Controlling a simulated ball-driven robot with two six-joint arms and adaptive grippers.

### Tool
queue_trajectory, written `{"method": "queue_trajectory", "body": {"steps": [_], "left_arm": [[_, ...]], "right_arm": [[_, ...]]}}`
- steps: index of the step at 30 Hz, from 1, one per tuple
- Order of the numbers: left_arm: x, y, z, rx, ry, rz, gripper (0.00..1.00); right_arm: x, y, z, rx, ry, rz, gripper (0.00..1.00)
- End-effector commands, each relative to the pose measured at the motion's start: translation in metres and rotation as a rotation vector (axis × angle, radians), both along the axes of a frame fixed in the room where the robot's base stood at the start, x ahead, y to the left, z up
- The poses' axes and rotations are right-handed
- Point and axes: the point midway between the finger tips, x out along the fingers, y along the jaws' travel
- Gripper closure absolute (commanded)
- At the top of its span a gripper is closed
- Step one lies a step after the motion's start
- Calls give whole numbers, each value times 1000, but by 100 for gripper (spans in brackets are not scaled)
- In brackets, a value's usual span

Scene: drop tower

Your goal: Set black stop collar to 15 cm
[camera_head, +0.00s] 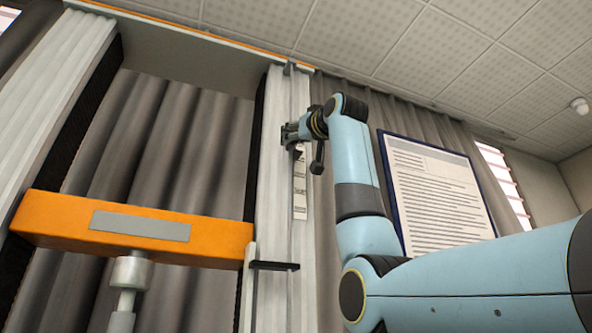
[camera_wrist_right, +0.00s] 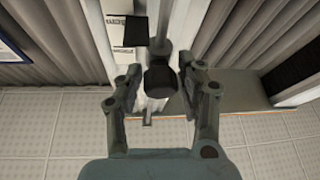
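My right gripper (camera_head: 291,133) is high at the right-hand white column of the tower. In the right wrist view my right gripper (camera_wrist_right: 161,76) has its fingers spread to either side of a black knob (camera_wrist_right: 161,80), with narrow gaps seeming to show. The black stop collar appears as a black block (camera_wrist_right: 136,31) beside that knob, over the white printed scale. In the head view the collar (camera_head: 300,153) is small and partly covered by my gripper, at the top of the scale strip (camera_head: 300,190). The scale's figures are too small to read. My left gripper is out of view.
An orange crossbeam (camera_head: 60,219) with a grey plate spans the tower lower left. A black bar (camera_head: 273,266) sticks out across the column below the scale. A framed notice (camera_head: 433,190) hangs behind my right arm. Grey curtains stand behind the tower.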

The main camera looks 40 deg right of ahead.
Motion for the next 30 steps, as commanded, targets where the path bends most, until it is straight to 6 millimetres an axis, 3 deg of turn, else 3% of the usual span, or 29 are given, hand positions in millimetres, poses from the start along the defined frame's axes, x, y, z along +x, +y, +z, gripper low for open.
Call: {"method": "queue_trajectory", "body": {"steps": [3,14,30], "left_arm": [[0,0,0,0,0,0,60],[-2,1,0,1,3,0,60],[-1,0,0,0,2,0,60]], "right_arm": [[0,0,0,0,-1,0,45],[-6,1,-2,0,-3,0,45],[-100,11,-41,-1,-2,-2,45]]}}
